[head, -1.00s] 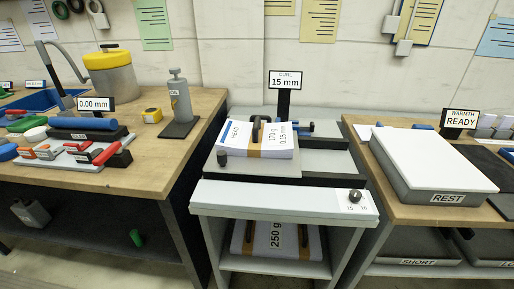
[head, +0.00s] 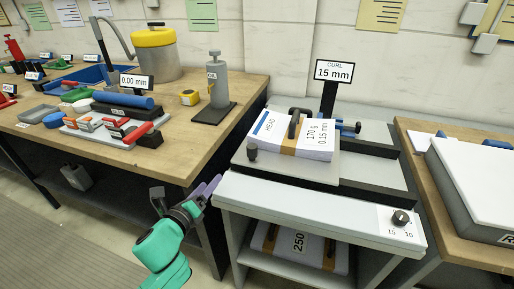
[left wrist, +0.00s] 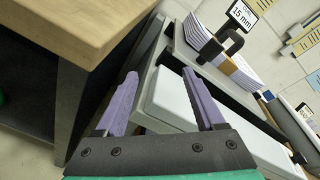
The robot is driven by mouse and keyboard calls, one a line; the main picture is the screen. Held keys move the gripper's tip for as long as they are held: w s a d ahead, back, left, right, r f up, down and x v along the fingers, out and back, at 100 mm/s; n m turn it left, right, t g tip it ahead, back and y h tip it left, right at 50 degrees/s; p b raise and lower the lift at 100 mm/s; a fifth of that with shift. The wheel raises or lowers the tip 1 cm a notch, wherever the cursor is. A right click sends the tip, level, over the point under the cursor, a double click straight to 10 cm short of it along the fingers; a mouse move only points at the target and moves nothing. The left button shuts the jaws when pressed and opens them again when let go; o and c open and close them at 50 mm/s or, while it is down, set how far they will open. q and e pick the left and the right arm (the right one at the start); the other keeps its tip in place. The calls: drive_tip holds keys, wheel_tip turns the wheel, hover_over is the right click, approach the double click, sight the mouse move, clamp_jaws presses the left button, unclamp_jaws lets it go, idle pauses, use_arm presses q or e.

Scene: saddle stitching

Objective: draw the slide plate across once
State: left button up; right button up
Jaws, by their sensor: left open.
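The grey slide plate (head: 285,169) lies on the machine's top at its left side, with a dark knob (head: 252,151) standing at its left front corner. My left gripper (head: 209,188) is open and empty, left of the machine's front left corner, apart from the plate and knob. In the left wrist view its two purple fingers (left wrist: 160,95) are spread, with the machine beyond them. My right gripper is not in view.
A white front ledge (head: 310,206) with a dial (head: 400,217) runs before the plate. A sign (head: 333,72) reads CURL 15 mm. The wooden bench (head: 195,145) with tools stands close on the left. A white-topped REST block (head: 478,180) stands right. The plate's right side has bare grey surface.

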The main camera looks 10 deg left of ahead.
sight(249, 152)
use_arm(q)
drive_tip(key=d+r+m+h, duration=0.1)
drive_tip(key=m, duration=0.2)
drive_tip(key=d+r+m+h, duration=0.2)
drive_tip(key=m, duration=0.2)
drive_tip(key=d+r+m+t+h, duration=0.1)
drive_tip(key=m+h, duration=0.1)
drive_tip(key=m, duration=0.2)
drive_tip(key=shift+w+d+r, duration=0.1)
drive_tip(key=shift+d+r, duration=0.25)
drive_tip(key=p+x, duration=0.2)
drive_tip(key=x, duration=1.2)
drive_tip(key=shift+w+f+p, duration=0.1)
drive_tip(key=shift+w+p, duration=0.1)
drive_tip(key=shift+p, duration=0.15)
drive_tip(key=shift+s, duration=0.1)
clamp_jaws()
